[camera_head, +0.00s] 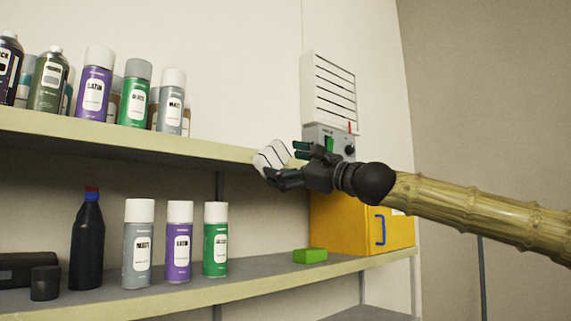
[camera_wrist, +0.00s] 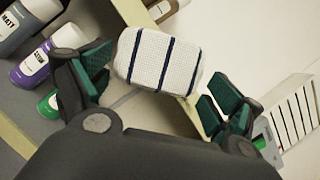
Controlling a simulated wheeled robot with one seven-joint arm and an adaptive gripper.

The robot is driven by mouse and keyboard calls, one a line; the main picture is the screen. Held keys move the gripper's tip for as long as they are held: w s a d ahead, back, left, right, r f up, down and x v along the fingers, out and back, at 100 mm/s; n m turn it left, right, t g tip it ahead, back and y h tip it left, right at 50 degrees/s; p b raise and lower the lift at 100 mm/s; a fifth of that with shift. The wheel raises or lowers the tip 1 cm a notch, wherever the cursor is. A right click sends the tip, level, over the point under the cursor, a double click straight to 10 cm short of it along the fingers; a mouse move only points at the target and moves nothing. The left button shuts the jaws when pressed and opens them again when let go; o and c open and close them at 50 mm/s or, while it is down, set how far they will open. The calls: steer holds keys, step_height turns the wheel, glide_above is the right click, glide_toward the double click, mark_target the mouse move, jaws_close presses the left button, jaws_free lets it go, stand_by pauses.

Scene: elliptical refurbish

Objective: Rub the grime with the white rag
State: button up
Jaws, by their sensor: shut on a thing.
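The white rag (camera_head: 271,155) with dark stripes is at the tip of my gripper (camera_head: 287,163), in front of the upper shelf's edge. In the wrist view the rag (camera_wrist: 160,60) is a rounded, bunched pad between the green-padded fingers of my gripper (camera_wrist: 153,88). My gripper is shut on the rag. I cannot make out the grime in either view. Whether the rag touches the shelf edge is not clear.
The upper shelf (camera_head: 130,133) holds several spray cans and bottles. The lower shelf (camera_head: 262,277) holds spray cans, a dark bottle (camera_head: 88,240), a green block (camera_head: 310,256) and a yellow box (camera_head: 345,222).

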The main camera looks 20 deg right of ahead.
mark_target(279, 164)
steer(key=shift+s+a+r, duration=0.15)
steer(key=shift+s+a, duration=0.05)
steer(key=shift+a, duration=0.2)
steer(key=shift+s+a+r, duration=0.15)
steer(key=shift+a, duration=0.2)
steer(key=shift+w+d+f, duration=0.1)
steer(key=shift+w+d, duration=0.05)
steer(key=shift+w, duration=0.25)
steer(key=shift+w+b, duration=0.3)
steer(key=shift+w+a+b, duration=0.3)
steer(key=shift+w+a, duration=0.45)
steer(key=shift+w, duration=0.35)
steer(key=shift+w+a, duration=0.1)
steer(key=shift+w, duration=0.65)
steer(key=shift+w+a, duration=0.15)
steer(key=shift+w, duration=0.05)
steer(key=shift+w+a+b, duration=0.3)
steer(key=shift+w, duration=0.6)
steer(key=shift+d, duration=0.1)
